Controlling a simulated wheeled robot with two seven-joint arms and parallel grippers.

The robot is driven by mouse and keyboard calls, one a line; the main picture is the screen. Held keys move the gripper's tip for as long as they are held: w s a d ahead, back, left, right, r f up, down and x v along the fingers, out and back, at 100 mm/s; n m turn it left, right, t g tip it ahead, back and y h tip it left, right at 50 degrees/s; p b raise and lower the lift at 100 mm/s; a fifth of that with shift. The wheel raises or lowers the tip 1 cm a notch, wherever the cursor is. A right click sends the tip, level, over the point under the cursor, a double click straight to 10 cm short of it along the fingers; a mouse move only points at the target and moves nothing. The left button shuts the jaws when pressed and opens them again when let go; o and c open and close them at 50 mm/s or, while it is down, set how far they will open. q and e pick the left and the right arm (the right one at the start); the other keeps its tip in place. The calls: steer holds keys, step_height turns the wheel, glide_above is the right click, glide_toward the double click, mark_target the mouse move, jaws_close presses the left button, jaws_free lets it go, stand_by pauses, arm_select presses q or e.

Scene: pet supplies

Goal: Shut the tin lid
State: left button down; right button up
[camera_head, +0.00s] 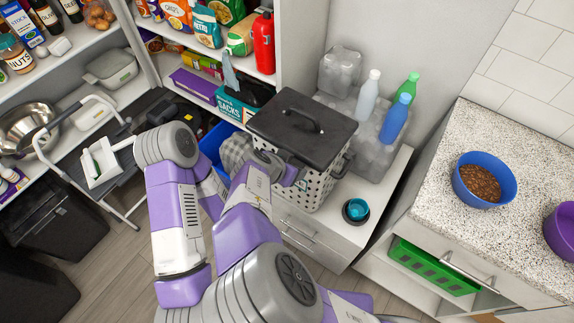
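A white bin with dark holes (322,190) stands upright on a low cabinet, and I take it for the tin. A dark rim and side handle show below the lid; I cannot tell if the lid is fully seated. One of my grippers, apparently the right (293,175), is against or just in front of the bin's left side, below the lid. Its fingers are mostly hidden, so I cannot tell its opening or contact. The other gripper is not seen.
Bottles, a blue one (396,120) among them, and clear packs (340,72) stand behind the bin. A counter at right holds a blue food bowl (484,181). Stocked shelves and a step stool (100,165) are at left.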

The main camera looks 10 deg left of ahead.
steer(key=shift+s+f, duration=0.2)
steer(key=shift+f, duration=0.2)
steer(key=o, duration=1.5)
steer(key=shift+w, duration=0.2)
steer(key=shift+r, duration=0.1)
steer(key=shift+r, duration=0.1)
